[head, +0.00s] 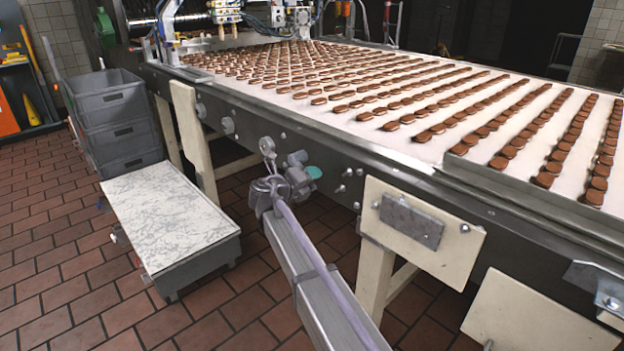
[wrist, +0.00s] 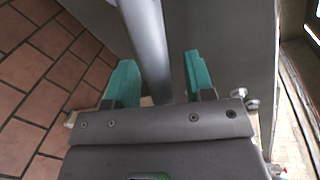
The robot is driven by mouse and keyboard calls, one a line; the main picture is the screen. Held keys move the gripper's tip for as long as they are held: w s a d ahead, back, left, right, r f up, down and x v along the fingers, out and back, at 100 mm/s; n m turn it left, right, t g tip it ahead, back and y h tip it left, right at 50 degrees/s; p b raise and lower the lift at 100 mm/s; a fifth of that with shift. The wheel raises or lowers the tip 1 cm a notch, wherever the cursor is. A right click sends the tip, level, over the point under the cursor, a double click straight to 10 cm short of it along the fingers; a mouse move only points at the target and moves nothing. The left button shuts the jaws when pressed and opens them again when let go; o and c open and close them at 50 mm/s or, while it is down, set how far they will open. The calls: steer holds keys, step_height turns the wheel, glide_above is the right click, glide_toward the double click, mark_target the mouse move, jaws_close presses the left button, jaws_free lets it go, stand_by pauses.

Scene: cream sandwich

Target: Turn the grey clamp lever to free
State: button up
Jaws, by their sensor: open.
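The grey clamp lever (head: 267,148) appears to be the small grey piece with a rounded end at the side of the conveyor frame, just beside my gripper (head: 302,172). In the wrist view a smooth grey bar, likely this lever (wrist: 147,40), runs down from the top edge between the two teal fingers of my gripper (wrist: 160,72). The fingers are open, with a visible gap on the right of the bar. The left finger is nearer to it; I cannot tell whether it touches. The bar's lower end is hidden behind the gripper body.
The conveyor (head: 390,85) carries many rows of brown biscuits above my gripper. Cream panels (head: 425,225) and bolts stick out along its side. A low cart with a marbled top (head: 165,215) and stacked grey crates (head: 112,115) stand at left. Brick-tiled floor (head: 60,250) is open there.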

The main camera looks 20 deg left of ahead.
steer(key=p+v, duration=0.1)
steer(key=v, duration=0.9)
